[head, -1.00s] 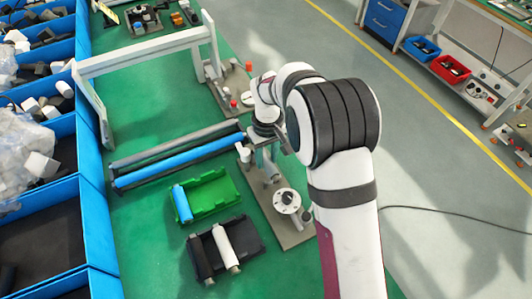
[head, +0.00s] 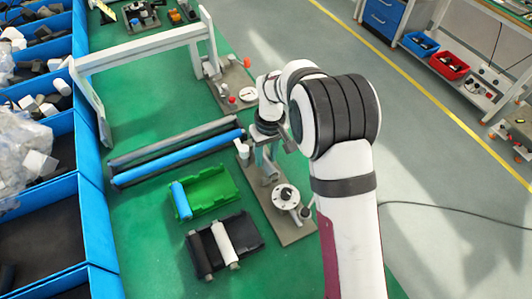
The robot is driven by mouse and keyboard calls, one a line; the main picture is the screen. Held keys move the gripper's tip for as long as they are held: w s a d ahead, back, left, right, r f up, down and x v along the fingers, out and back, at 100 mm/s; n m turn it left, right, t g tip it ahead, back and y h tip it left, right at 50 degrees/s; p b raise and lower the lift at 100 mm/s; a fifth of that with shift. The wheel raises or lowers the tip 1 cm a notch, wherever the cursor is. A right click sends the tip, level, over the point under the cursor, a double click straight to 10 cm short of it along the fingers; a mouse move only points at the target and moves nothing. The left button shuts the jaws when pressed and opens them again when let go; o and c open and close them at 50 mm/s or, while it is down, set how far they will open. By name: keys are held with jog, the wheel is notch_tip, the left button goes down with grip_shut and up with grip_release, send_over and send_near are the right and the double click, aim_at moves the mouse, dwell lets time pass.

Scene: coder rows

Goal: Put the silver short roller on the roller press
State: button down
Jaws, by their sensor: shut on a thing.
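The roller press (head: 292,232) is a grey plate with upright parts and a round silver dial, on the green bench. My gripper (head: 264,157) is over the far end of this plate, pointing down. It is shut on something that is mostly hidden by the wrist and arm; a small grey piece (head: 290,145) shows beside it. No short silver roller lies in the trays, so the held thing looks to be the silver short roller, though its shape is not clear. I cannot tell whether it touches the press.
A green tray (head: 215,187) holds a short blue roller (head: 181,201). A black tray (head: 247,232) holds a black roller (head: 200,256) and a white one (head: 224,243). A long blue roller (head: 180,158) and a white frame (head: 140,59) stand farther back. Blue bins (head: 45,210) line the left.

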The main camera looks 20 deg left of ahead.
jog(key=shift+f, duration=0.3)
jog(key=shift+f, duration=0.35)
dwell(0.4)
jog(key=shift+f, duration=0.4)
jog(key=shift+f, duration=0.15)
jog(key=shift+c, duration=2.3)
grip_release()
notch_tip(320, 180, up, 16)
jog(key=shift+w+d, duration=0.45)
